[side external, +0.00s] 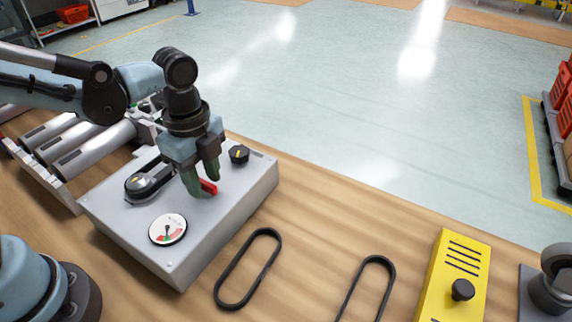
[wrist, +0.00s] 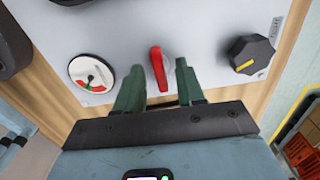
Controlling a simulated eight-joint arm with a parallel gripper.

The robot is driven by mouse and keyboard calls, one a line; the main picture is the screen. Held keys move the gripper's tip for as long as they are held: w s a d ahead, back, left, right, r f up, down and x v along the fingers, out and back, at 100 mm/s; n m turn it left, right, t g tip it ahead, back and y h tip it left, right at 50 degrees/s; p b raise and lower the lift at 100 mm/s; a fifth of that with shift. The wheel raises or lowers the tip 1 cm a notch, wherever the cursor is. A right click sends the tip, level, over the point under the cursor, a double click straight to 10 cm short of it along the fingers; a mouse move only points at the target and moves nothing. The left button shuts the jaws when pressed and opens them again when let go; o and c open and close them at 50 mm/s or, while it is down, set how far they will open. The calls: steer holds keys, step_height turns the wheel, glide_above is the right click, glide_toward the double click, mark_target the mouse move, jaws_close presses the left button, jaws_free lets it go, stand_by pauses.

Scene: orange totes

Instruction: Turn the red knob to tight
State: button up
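The red knob (side external: 208,187) is a narrow handle on top of a grey box (side external: 225,215). In the wrist view the red knob (wrist: 158,68) stands nearly lengthwise up the picture. My gripper (side external: 203,182) points down over the box, its green fingers at the knob. In the wrist view my gripper (wrist: 159,72) is open, one finger on each side of the knob, with a gap visible on both sides. A round gauge (side external: 168,229) with coloured sectors is on the box near the knob. Its lettering is too small to read.
Rollers (side external: 92,147) lie behind left. Black belt loops (side external: 248,268) and a yellow box (side external: 459,270) lie on the wooden table to the right.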

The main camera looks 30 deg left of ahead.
mark_target(204, 181)
step_height(204, 181, up, 12)
stand_by(0.8)
steer(key=a+f+n+t, duration=0.2)
steer(key=n, duration=0.3)
steer(key=a+f+n+t, duration=0.2)
steer(key=a+n, duration=0.1)
steer(key=n, duration=0.2)
steer(key=s+a+f+n+t, duration=0.1)
steer(key=a+f+n+t, duration=0.1)
steer(key=n, duration=0.4)
steer(key=shift+a+f, duration=0.25)
steer(key=shift+a, duration=0.35)
steer(key=shift+a+f+n+t, duration=0.2)
steer(key=shift+n+t, duration=0.05)
steer(key=shift+n, duration=0.3)
steer(key=shift+a+f+n+t, duration=0.15)
steer(key=shift+a+n+t, duration=0.1)
steer(key=shift+n, duration=0.3)
